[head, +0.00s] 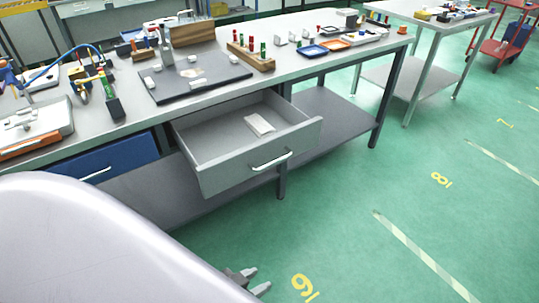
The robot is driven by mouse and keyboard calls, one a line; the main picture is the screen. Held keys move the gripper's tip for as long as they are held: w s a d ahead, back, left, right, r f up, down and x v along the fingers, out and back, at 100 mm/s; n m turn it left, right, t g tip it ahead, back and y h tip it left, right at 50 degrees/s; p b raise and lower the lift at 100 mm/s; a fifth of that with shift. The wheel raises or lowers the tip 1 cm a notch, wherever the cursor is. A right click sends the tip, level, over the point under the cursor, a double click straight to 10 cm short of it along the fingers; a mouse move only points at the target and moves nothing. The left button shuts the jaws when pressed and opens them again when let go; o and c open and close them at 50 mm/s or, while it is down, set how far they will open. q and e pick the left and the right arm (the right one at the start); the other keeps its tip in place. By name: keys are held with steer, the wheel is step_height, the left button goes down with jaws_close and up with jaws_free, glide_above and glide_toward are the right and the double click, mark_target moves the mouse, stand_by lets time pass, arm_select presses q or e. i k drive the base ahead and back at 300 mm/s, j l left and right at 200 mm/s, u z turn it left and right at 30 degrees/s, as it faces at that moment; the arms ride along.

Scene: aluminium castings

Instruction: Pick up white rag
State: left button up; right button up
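The white rag (260,125) lies folded flat on the floor of an open grey drawer (212,158), towards its right rear part. Nothing is on top of the rag. My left gripper (257,279) is at the bottom edge of the head view, over the green floor, well below and in front of the drawer. Its two fingertips are apart with nothing visible between them. It is clear of the rag. My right gripper is not in view.
The drawer, with its silver handle (271,163), juts out from under a workbench (292,68). A closed blue drawer (105,165) is to its left. A dark mat (215,84), wooden rack (251,58) and small trays stand on the bench. The green floor at right is free.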

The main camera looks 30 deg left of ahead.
mark_target(261, 127)
steer(key=u, duration=1.1)
steer(key=i+l, duration=0.45)
